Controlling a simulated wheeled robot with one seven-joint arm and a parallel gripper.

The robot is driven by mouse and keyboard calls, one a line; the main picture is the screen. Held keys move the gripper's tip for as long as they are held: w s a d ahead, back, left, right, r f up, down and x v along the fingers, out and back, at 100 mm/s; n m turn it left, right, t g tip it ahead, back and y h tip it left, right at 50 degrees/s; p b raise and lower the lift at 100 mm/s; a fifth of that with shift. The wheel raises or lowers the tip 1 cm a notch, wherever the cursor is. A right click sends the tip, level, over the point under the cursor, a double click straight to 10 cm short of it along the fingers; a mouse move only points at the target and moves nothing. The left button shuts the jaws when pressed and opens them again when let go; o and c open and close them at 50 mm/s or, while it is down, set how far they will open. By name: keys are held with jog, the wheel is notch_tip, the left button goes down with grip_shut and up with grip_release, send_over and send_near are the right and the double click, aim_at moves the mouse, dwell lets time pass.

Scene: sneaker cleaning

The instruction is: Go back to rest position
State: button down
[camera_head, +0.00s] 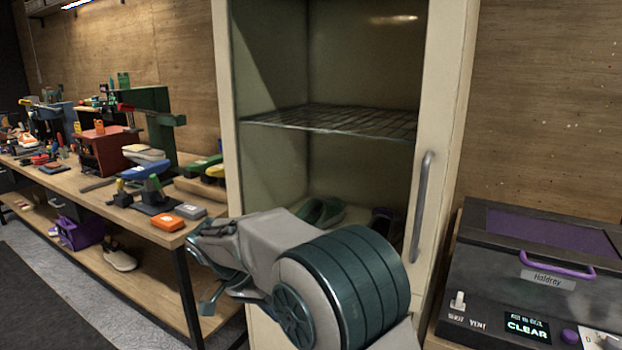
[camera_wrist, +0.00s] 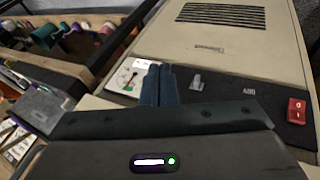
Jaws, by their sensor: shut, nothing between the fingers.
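My gripper's two dark fingers (camera_wrist: 158,84) are together and empty in the wrist view. They point at the control panel (camera_wrist: 225,98) of a beige machine, in front of a gauge (camera_wrist: 127,80). I cannot tell the exact gap to the panel. In the head view my arm reaches across the lower front of a tall cream cabinet (camera_head: 448,110), its end toward the right end of the workbench. The arm hides part of the cabinet's lower front.
The cabinet has a wire shelf (camera_head: 340,122), green shoes (camera_head: 322,212) below it and a handle (camera_head: 421,205). A wooden workbench (camera_head: 95,188) with tools stands left. A dark machine (camera_head: 480,265) reading CLEAR stands right. Floor (camera_head: 85,290) shows at lower left.

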jog(key=s+d+r+n+y+p, duration=0.2)
jog(key=s+d+r+p, duration=0.1)
jog(key=d+r, duration=0.4)
jog(key=s+d+r+n+t+y+p, duration=0.1)
jog(key=s+d+p, duration=0.3)
jog(key=s+d, duration=0.4)
jog(key=s+d+r+n+t+y+p, duration=0.1)
jog(key=s+d+r+n+y+p, duration=0.2)
jog(key=s+d, duration=0.4)
jog(key=shift+s+d+r+p, duration=0.35)
jog(key=shift+s+r+p, duration=0.2)
jog(key=shift+s+r, duration=0.45)
